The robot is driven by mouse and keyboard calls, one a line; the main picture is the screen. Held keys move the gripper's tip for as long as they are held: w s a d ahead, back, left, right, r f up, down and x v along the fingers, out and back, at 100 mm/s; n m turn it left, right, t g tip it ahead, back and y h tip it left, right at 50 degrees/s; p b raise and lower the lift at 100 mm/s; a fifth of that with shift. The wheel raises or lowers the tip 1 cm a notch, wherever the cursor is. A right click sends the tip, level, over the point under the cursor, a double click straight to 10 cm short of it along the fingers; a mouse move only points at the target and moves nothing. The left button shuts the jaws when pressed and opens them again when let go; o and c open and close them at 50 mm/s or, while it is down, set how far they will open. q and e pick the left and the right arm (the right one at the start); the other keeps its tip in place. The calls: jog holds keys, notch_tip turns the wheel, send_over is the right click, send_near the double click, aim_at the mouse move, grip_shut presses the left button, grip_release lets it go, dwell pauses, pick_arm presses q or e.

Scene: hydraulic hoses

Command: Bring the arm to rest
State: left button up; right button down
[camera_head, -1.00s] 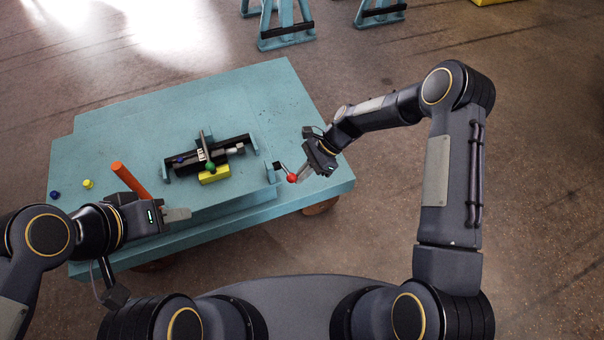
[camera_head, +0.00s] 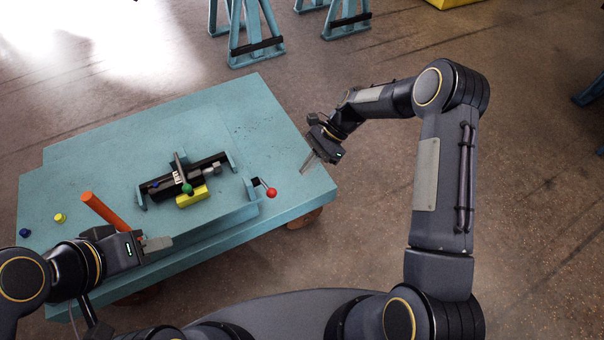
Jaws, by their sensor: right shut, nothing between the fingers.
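My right gripper (camera_head: 308,165) is shut and empty above the right end of the teal table (camera_head: 100,145). It is apart from the lever with a red ball knob (camera_head: 271,192), which lies to its left. My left gripper (camera_head: 158,244) is at the table's front left edge, beside an orange rod (camera_head: 104,211). Whether its fingers are apart is too small to tell. A black fixture (camera_head: 216,160) with a green ball (camera_head: 187,188) and a yellow block (camera_head: 193,197) sits mid-table.
A blue cap (camera_head: 25,232) and a yellow cap (camera_head: 60,218) lie at the table's left. Teal trestles (camera_head: 256,45) stand on the floor behind. A yellow object (camera_head: 450,3) is at the top edge. The floor right of the table is open.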

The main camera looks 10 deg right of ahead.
dwell(0.5)
jog(key=s+d+r+n+t+h+p, duration=0.1)
jog(key=s+d+r+n+p, duration=0.15)
jog(key=r, duration=0.55)
jog(key=s+d+r+n+t+p, duration=0.1)
jog(key=s+d+r+t, duration=0.15)
jog(key=r, duration=0.55)
jog(key=s+d+r+n+t+h+p, duration=0.1)
jog(key=s+d+r+n+p, duration=0.2)
jog(key=r, duration=0.5)
jog(key=s+d+r+n+t+h+p, duration=0.1)
jog(key=s+r+n+t+p, duration=0.1)
jog(key=s, duration=0.7)
jog(key=s+d+r+n+t+h+p, duration=0.1)
jog(key=s+r+n+t, duration=0.2)
jog(key=s+r, duration=0.3)
jog(key=s+n, duration=0.1)
jog(key=s, duration=0.3)
jog(key=shift+r+n+p, duration=0.2)
jog(key=shift+n+p, duration=0.15)
